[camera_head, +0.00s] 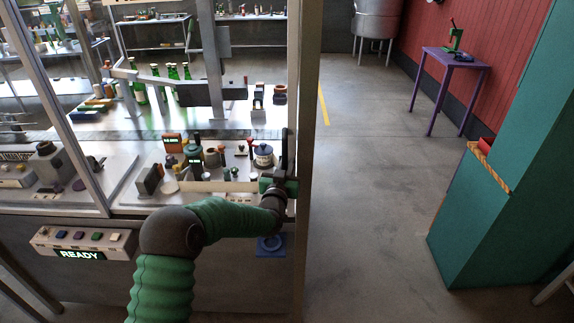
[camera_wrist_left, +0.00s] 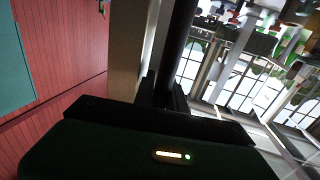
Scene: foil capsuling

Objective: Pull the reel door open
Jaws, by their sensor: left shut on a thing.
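The reel door appears to be the clear panel at the right part of the machine front, with bench items visible through it. Its dark upright handle bar (camera_head: 287,145) stands beside the pale frame post (camera_head: 307,90). My left gripper (camera_head: 286,180) is at the lower part of this bar and shut on it. In the left wrist view, the black handle bar (camera_wrist_left: 180,45) runs up from between the fingers of my left gripper (camera_wrist_left: 163,98). The arm partly hides the panel's lower edge, and I cannot tell whether the door is ajar. My right gripper is out of view.
A control box (camera_head: 80,243) with coloured buttons and a lit READY sign is on the machine's lower front. Green bottles (camera_head: 139,90) stand inside. Open floor (camera_head: 375,180) lies to the right, before a teal cabinet (camera_head: 470,225) and purple table (camera_head: 450,60).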

